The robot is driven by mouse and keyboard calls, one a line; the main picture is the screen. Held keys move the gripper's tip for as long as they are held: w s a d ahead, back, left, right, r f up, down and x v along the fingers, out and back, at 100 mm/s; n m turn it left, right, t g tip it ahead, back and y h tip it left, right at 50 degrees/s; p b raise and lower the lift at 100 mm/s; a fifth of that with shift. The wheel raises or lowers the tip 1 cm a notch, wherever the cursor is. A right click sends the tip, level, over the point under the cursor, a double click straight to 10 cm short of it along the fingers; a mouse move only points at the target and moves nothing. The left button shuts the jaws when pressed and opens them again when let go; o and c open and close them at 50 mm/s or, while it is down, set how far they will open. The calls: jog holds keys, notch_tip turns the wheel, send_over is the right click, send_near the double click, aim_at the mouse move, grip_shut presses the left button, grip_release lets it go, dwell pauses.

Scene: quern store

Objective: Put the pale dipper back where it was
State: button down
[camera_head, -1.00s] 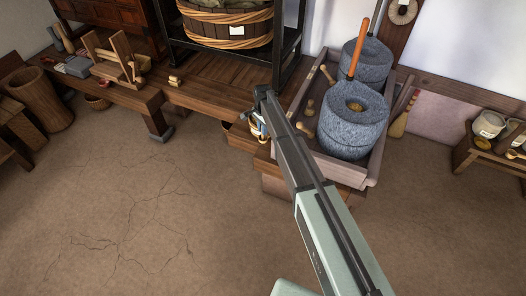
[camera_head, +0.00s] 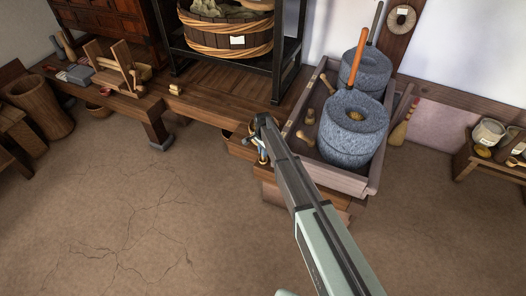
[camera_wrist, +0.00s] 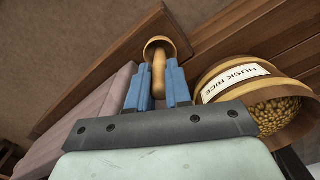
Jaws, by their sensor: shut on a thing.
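In the wrist view my gripper (camera_wrist: 158,72) is shut on the pale dipper (camera_wrist: 159,45). The dipper has a round pale wooden cup and a short light handle. The handle lies between my blue fingers, and the cup shows just beyond their tips. A round wooden tub (camera_wrist: 213,84) labelled HUSK RICE, with yellow grain in it, is close to the right of the fingers. In the head view my gripper (camera_head: 259,148) is over the low wooden bench, left of the quern tray's near corner. The dipper is mostly hidden there by my arm.
Two grey stone querns, the nearer (camera_head: 351,137) with an orange upright handle, stand in a wooden tray (camera_head: 343,183) to the right. A black rack (camera_head: 283,70) with a large roped tub (camera_head: 232,38) stands behind. The floor at front left is clear.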

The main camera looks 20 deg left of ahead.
jog(key=shift+f, duration=0.1)
jog(key=c, duration=1.1)
grip_release()
jog(key=shift+o, duration=0.2)
notch_tip(320, 180, up, 12)
jog(key=shift+r, duration=0.2)
